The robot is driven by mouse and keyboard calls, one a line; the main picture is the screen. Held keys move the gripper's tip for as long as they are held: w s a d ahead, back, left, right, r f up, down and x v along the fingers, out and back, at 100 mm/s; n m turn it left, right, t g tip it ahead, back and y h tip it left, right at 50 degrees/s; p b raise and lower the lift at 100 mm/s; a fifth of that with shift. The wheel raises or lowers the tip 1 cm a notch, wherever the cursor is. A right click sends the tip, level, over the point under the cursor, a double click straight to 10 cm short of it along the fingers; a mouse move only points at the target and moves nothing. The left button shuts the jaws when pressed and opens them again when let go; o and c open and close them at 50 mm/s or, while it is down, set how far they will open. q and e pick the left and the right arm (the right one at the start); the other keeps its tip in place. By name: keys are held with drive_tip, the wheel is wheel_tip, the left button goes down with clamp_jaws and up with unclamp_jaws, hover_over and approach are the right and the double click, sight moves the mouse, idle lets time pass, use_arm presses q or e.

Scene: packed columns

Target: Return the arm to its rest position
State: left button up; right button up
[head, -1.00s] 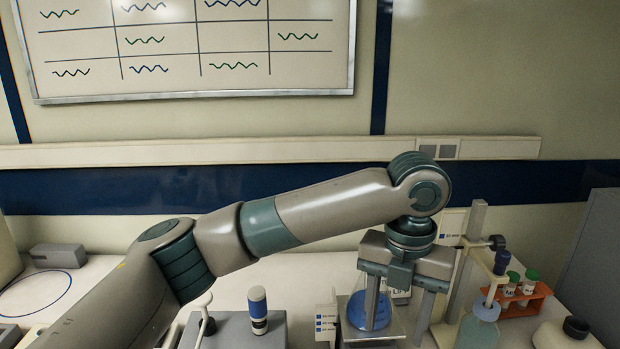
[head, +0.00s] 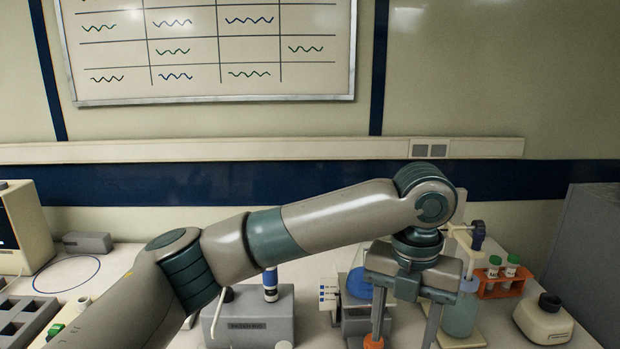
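My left arm (head: 330,217) stretches from the lower left across the bench to the right. Its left gripper (head: 405,335) points down with its two fingers spread apart and nothing visible between them. Behind the gripper, a flask with blue contents (head: 360,283) stands on a grey device and is partly hidden by it. An orange piece (head: 373,343) shows at the lower end of the left finger; I cannot tell whether they touch. My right gripper is not in view.
A grey stirrer-like block (head: 250,322) stands below the forearm. Right of the gripper are a bottle (head: 460,315), an orange tube rack (head: 500,286) and a cream bottle (head: 543,320). A dark rack (head: 22,322) and a blue-ringed bench area (head: 67,274) are at the left.

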use_arm(q)
drive_tip(key=s+d+f+n+h, duration=0.1)
drive_tip(key=s+f+n+h, duration=0.15)
drive_tip(key=f+n, duration=0.35)
drive_tip(key=s+f+n+h, duration=0.1)
drive_tip(key=f+n+h, duration=0.3)
drive_tip(key=f, duration=0.4)
drive_tip(key=s+a+f+n+t+h, duration=0.1)
drive_tip(key=a+f+n+t, duration=0.1)
drive_tip(key=a+f+n, duration=0.7)
drive_tip(key=s+a+f+n+t+y, duration=0.25)
drive_tip(key=s+a+f+n, duration=0.55)
drive_tip(key=a+f+n, duration=0.4)
drive_tip(key=s+a+f+n+y, duration=0.2)
drive_tip(key=s+a+n, duration=0.3)
drive_tip(key=a, duration=0.4)
drive_tip(key=s+a+f+n+y, duration=0.1)
drive_tip(key=s+a+n+y, duration=0.25)
drive_tip(key=s+a, duration=0.4)
wheel_tip(320, 180, down, 28)
drive_tip(key=g, duration=0.2)
drive_tip(key=s+a+f, duration=0.1)
drive_tip(key=s+f, duration=0.8)
drive_tip(key=s+a+f+g, duration=0.1)
drive_tip(key=s+a+f, duration=0.1)
drive_tip(key=s+f, duration=0.7)
drive_tip(key=shift+s+a+f, duration=0.15)
drive_tip(key=shift+s+a, duration=0.15)
drive_tip(key=shift+s, duration=0.05)
